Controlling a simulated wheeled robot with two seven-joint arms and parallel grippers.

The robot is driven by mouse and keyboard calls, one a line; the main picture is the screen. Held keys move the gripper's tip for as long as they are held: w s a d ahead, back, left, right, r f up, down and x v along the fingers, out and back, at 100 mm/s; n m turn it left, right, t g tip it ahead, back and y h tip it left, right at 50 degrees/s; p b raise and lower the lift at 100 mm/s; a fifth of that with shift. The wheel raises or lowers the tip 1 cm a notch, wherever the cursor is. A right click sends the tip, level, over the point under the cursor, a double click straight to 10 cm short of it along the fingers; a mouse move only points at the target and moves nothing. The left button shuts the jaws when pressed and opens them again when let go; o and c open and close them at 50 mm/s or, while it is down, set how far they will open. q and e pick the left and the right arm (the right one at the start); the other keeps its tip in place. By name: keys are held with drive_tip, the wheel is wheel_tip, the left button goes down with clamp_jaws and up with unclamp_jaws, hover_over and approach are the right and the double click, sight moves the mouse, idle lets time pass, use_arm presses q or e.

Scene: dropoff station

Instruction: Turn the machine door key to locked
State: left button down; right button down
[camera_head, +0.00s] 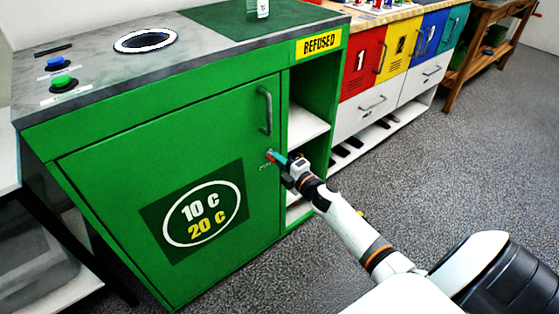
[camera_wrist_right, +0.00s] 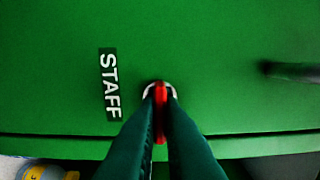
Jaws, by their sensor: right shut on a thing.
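The green machine door (camera_head: 110,185) is closed on the front of the machine. The small red key (camera_wrist_right: 161,95) sits in a round silver lock ring (camera_wrist_right: 148,92) near the door's edge. My right gripper (camera_head: 273,157) is at the lock, below the door handle. In the right wrist view its two dark green fingers (camera_wrist_right: 161,110) are shut on the red key, one on each side. The fingers hide part of the key and ring. A black STAFF label (camera_wrist_right: 109,85) is beside the lock. My left gripper is not in view.
A grey door handle (camera_head: 265,110) stands out above the lock. Coloured lockers (camera_head: 362,62) stand farther right. The grey floor (camera_head: 440,150) is clear there.

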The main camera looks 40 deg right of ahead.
drive_tip(key=c, duration=1.6)
unclamp_jaws()
drive_tip(key=shift+o, duration=0.2)
